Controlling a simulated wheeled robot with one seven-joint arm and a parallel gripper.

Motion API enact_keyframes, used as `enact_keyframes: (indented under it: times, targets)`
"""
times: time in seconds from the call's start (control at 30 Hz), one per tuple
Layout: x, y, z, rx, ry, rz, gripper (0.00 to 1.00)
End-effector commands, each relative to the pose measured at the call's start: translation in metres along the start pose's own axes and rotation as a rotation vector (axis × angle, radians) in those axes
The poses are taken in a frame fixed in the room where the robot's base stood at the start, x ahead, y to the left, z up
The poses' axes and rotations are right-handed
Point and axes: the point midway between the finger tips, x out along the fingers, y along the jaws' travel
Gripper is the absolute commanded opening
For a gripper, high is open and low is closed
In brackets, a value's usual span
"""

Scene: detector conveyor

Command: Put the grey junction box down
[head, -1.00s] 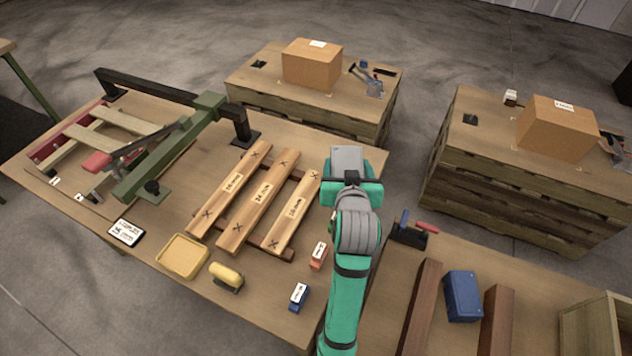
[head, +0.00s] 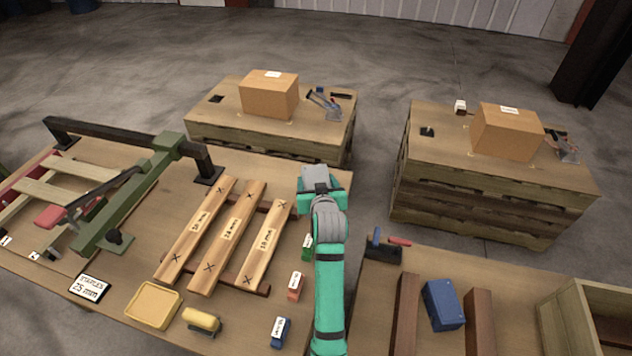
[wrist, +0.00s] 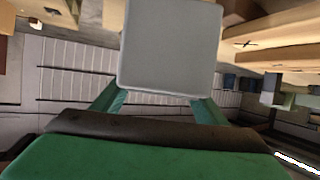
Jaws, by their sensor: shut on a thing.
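The grey junction box (wrist: 170,48) fills the upper middle of the wrist view, between the two green fingers of my gripper (wrist: 155,105). My gripper is shut on it. In the head view the grey box (head: 314,176) shows at the far end of my green arm, just beyond my gripper (head: 321,190). It is at the right of the planks, near the back right corner of the left table (head: 130,245). I cannot tell how high above the table it is. My gripper hides part of the box in the head view.
Three marked planks (head: 228,238) lie left of my arm. Small staplers, one orange (head: 296,287) and one blue (head: 281,331), lie near it. A right table (head: 378,300) holds a blue box (head: 442,305) between two brown bars. Two pallet stacks with cartons (head: 270,95) stand behind.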

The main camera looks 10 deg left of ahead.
Motion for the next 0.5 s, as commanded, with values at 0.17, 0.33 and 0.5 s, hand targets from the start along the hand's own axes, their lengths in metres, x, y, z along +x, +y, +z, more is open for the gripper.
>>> enact_keyframes:
  times: [0.17,0.33,0.5]
  targets:
    - [0.008,0.002,0.005,-0.001,0.005,0.001,0.05]
    - [0.016,0.002,0.023,0.000,0.006,0.001,0.05]
    - [0.018,0.002,0.028,0.000,0.008,0.001,0.05]
